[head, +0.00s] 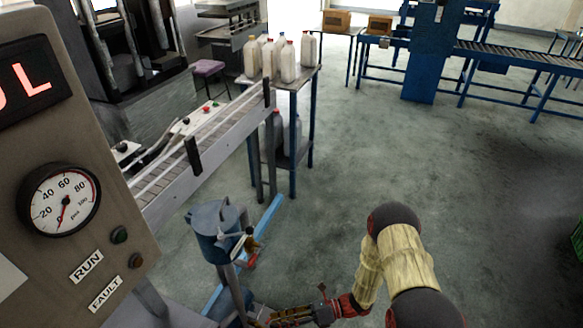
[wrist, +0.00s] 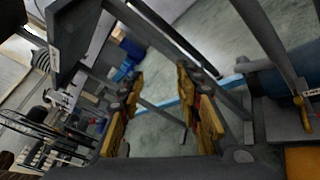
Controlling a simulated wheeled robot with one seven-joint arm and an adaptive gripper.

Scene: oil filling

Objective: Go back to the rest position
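My gripper (head: 285,316) is low at the bottom edge of the head view, with my arm bent above and to the right of it. In the wrist view my gripper (wrist: 160,85) shows two yellow fingers spread apart, with nothing between them but floor and a grey bar farther off. The blue drum-shaped vessel (head: 214,232), with a valve on its side, stands just above and left of my gripper in the head view. My gripper is beside the lower part of its stand; whether they touch cannot be told.
The grey control panel (head: 75,190) with a gauge fills the left. A conveyor (head: 200,150) runs to a table (head: 300,82) holding several white jugs (head: 288,62). A blue conveyor line (head: 500,60) stands at the back right. The floor (head: 450,160) in the middle is clear.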

